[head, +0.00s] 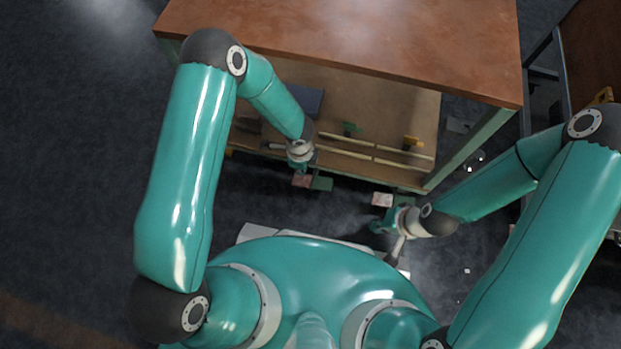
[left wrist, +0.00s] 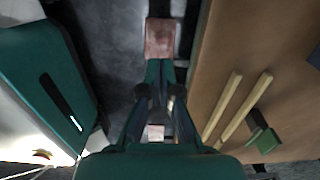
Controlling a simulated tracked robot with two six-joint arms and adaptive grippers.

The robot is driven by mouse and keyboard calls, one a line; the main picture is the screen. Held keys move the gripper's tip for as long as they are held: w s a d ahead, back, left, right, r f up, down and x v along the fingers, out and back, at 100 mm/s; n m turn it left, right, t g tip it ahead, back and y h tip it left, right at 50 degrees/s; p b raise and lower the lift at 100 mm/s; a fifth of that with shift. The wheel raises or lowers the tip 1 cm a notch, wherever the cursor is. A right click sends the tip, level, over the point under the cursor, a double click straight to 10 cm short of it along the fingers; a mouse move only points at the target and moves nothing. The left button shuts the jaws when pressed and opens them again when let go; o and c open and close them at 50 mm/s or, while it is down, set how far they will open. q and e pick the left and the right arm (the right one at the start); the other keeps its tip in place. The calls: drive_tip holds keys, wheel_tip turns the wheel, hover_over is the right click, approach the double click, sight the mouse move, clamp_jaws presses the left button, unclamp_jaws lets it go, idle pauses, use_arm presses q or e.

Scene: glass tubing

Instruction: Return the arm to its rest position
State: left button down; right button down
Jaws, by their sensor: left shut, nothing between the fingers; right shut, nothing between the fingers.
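My left arm arches over from the left in the head view. Its gripper (head: 301,166) hangs at the front edge of the lower shelf, beneath the brown table top, with its fingers closed and empty. The left wrist view shows the closed fingers (left wrist: 160,72) pointing toward a pink square (left wrist: 160,38), with no object between them. My right arm comes in from the right. Its gripper (head: 379,226) is shut and empty, low in front of the shelf and close to my teal body. Its fingertips are small and partly unclear.
The brown table top (head: 350,35) overhangs the lower shelf (head: 410,115). On the shelf lie pale rails (head: 347,154), with a green clip (head: 350,128) and a yellow clip (head: 412,142). Pink (head: 382,199) and green (head: 322,184) squares show near its front. Dark floor is open at left.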

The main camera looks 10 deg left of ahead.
use_arm(q)
drive_tip(key=shift+r, duration=0.4)
use_arm(e)
drive_tip(key=shift+r, duration=0.3)
